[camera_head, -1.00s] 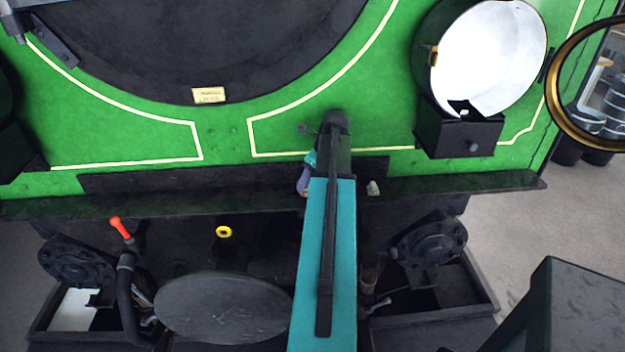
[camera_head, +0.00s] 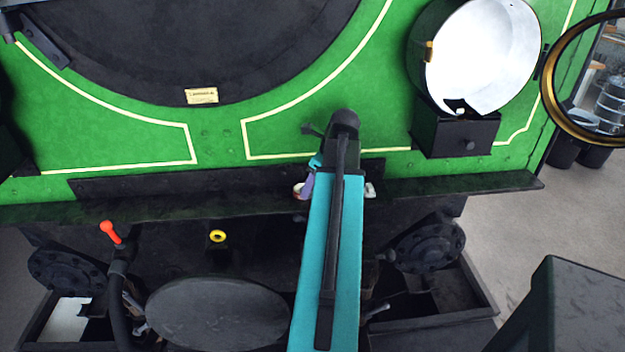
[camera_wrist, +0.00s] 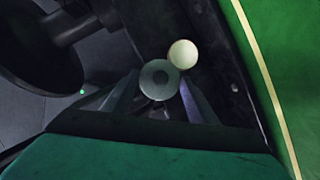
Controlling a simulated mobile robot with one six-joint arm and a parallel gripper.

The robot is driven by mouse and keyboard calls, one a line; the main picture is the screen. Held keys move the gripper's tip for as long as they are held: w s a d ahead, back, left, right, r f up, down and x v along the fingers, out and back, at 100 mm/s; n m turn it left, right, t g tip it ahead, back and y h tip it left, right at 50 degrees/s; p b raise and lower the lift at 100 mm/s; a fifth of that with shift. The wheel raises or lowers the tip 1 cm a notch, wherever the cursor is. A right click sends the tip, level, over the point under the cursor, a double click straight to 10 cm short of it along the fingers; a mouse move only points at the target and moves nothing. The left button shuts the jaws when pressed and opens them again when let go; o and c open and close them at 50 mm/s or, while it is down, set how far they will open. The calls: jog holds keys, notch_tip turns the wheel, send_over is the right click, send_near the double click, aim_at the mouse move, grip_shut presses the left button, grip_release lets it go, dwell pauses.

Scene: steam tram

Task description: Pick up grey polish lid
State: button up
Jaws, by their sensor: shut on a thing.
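In the wrist view my gripper (camera_wrist: 158,98) has its two fingers on either side of a round grey lid (camera_wrist: 160,78) with a darker centre, and is shut on it. A pale cream round thing (camera_wrist: 183,54) lies just beyond the lid, close to it in the picture. In the head view my teal arm hides the lid and most of the gripper. A small pale thing with a reddish side (camera_head: 299,191) shows on the ledge just left of the arm, and a small whitish piece (camera_head: 370,190) just right of it.
The dark ledge (camera_head: 450,191) runs along the foot of the green tram front (camera_head: 90,125). Below are a round dark buffer (camera_head: 218,312), a red-tipped handle (camera_head: 110,231) and a yellow ring (camera_head: 217,236). A big lamp (camera_head: 482,60) stands above the ledge at right.

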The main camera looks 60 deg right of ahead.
jog(key=s+a+b, duration=0.1)
jog(key=s+a, duration=0.4)
jog(key=s, duration=0.2)
jog(key=shift+r, duration=0.4)
dwell(0.4)
jog(key=w+d+r+t+p, duration=0.1)
jog(key=w+d+r+p, duration=0.1)
jog(key=w+d+p, duration=0.7)
jog(key=shift+w+d+r+p, duration=0.2)
jog(key=shift+w+p, duration=1.45)
jog(key=shift+p, duration=1.35)
jog(key=shift+f, duration=0.3)
